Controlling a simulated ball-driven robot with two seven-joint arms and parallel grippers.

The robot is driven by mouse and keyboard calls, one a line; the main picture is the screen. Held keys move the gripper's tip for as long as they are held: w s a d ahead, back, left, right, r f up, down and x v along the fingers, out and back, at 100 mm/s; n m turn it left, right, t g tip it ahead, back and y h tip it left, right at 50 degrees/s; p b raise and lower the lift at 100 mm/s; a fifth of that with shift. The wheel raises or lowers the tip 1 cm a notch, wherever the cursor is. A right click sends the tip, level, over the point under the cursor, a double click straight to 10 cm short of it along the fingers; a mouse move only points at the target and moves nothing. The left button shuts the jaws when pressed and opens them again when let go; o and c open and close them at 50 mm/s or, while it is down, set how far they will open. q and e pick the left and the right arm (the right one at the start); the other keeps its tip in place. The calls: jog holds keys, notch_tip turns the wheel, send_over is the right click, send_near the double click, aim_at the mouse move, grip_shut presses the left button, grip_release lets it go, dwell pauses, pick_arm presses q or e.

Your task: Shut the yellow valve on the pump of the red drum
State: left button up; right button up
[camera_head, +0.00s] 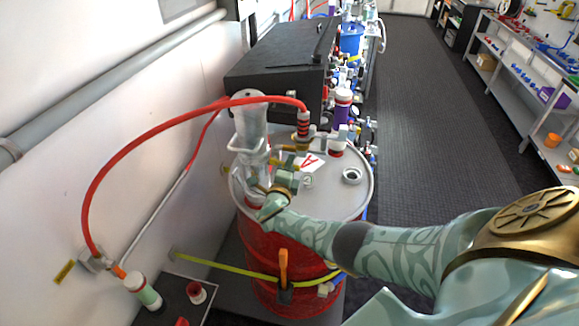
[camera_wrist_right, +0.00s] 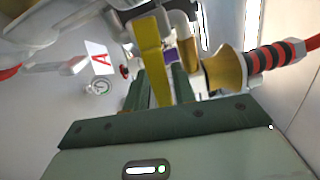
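The red drum (camera_head: 290,245) stands at the middle of the head view with a grey lid. A pump with a pale upright body (camera_head: 250,130) rises from the lid. My right gripper (camera_head: 279,184) is low over the lid beside the pump fittings, its hand partly hiding them. In the right wrist view the yellow valve's flat lever (camera_wrist_right: 152,55) runs down between the two dark green fingers of my right gripper (camera_wrist_right: 160,88). The fingers look apart, one on each side of the lever; contact is not clear. My left gripper is not in view.
A red hose (camera_head: 170,120) arches from the pump to the left wall. A black box (camera_head: 280,65) stands behind. The floor (camera_head: 420,120) at right is clear.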

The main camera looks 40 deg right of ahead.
jog(key=p+v, duration=0.2)
jog(key=v, duration=1.4)
jog(key=shift+s, duration=0.15)
jog(key=shift+a, duration=0.15)
